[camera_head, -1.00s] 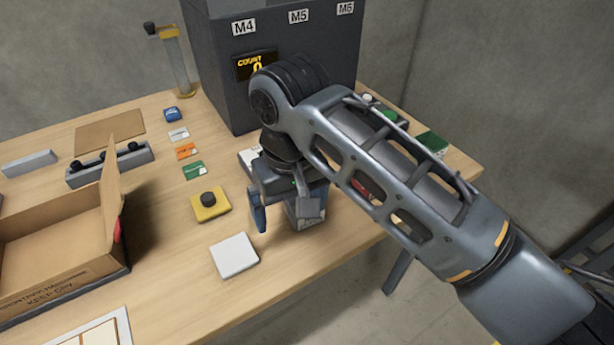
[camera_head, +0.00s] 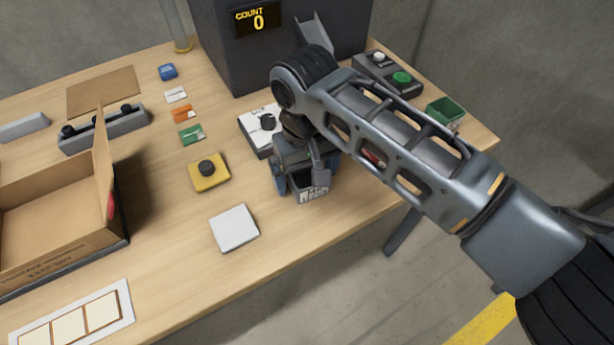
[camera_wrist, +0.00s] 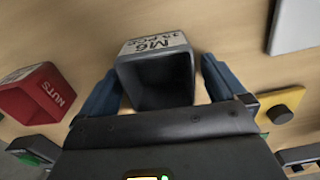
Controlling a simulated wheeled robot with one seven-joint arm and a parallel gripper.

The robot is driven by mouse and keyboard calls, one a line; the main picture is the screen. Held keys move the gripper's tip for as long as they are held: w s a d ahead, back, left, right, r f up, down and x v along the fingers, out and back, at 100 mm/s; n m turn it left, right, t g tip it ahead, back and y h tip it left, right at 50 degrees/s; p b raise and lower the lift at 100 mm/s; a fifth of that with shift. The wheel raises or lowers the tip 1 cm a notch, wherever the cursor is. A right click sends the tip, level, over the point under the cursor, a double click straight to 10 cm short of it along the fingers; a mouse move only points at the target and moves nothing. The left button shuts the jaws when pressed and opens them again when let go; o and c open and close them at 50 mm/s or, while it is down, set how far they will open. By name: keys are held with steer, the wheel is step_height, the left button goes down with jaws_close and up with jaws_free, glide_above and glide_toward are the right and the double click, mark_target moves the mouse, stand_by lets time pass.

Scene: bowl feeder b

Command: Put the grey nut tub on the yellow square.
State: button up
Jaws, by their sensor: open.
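The grey nut tub (camera_head: 313,195) stands near the table's front edge, partly hidden by my gripper (camera_head: 303,178) in the head view. In the wrist view the tub (camera_wrist: 155,78) shows its dark inside and a white label reading M6. My gripper (camera_wrist: 157,85) is open, with one blue finger on each side of the tub. Whether either finger touches it, I cannot tell. I see no plain yellow square on the table; a yellow block with a black knob (camera_head: 208,175) lies left of the tub.
A red tub marked NUTS (camera_wrist: 38,95) stands beside the grey tub. A white square pad (camera_head: 234,228) lies to its left. An open cardboard box (camera_head: 60,232) and a framed card with cream panels (camera_head: 75,322) are farther left. A green tub (camera_head: 446,111) stands back right.

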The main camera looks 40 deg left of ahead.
steer(key=shift+f, duration=0.15)
steer(key=c, duration=1)
steer(key=shift+c, duration=0.7)
